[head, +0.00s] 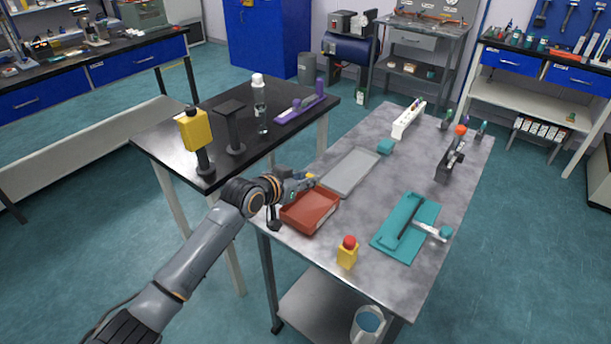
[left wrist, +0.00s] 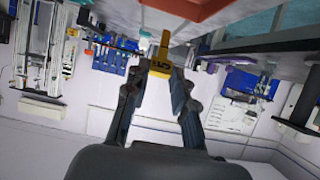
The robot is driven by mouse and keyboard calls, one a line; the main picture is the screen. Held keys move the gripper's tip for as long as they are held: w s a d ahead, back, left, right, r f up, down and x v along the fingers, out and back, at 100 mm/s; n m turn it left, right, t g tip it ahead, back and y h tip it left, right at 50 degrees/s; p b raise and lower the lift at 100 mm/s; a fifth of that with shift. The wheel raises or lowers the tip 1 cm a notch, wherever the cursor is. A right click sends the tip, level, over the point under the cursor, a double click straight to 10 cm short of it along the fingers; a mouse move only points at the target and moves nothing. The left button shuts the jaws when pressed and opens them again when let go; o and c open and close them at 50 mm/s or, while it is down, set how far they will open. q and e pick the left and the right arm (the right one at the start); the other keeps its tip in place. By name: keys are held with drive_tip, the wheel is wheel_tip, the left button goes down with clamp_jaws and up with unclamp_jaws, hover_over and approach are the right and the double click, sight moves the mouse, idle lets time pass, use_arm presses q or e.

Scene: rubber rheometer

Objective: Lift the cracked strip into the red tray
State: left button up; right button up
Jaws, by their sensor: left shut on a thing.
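My left gripper (head: 306,183) is at the back edge of the red tray (head: 309,214) in the head view, at about rim height or a little above. It is shut on a small yellow strip (head: 312,177). In the left wrist view the yellow strip (left wrist: 164,45) sticks out from between the fingertips (left wrist: 160,72), with dark marks near its gripped end. I cannot tell whether these are cracks. The red tray also shows at the top of that view (left wrist: 185,8). The tray looks empty where I can see into it. My right gripper is not in view.
A grey flat tray (head: 351,173) lies behind the red tray. A yellow box with a red button (head: 347,254) stands in front, and a teal mat (head: 420,215) lies to the right. A black table (head: 190,118) with a bottle (head: 260,100) and stands is at the left.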

use_arm(q)
drive_tip(key=shift+f+b, duration=1.75)
drive_tip(key=shift+f, duration=1.4)
drive_tip(key=o, duration=0.9)
drive_tip(key=v, duration=1.2)
drive_tip(key=shift+w, duration=0.1)
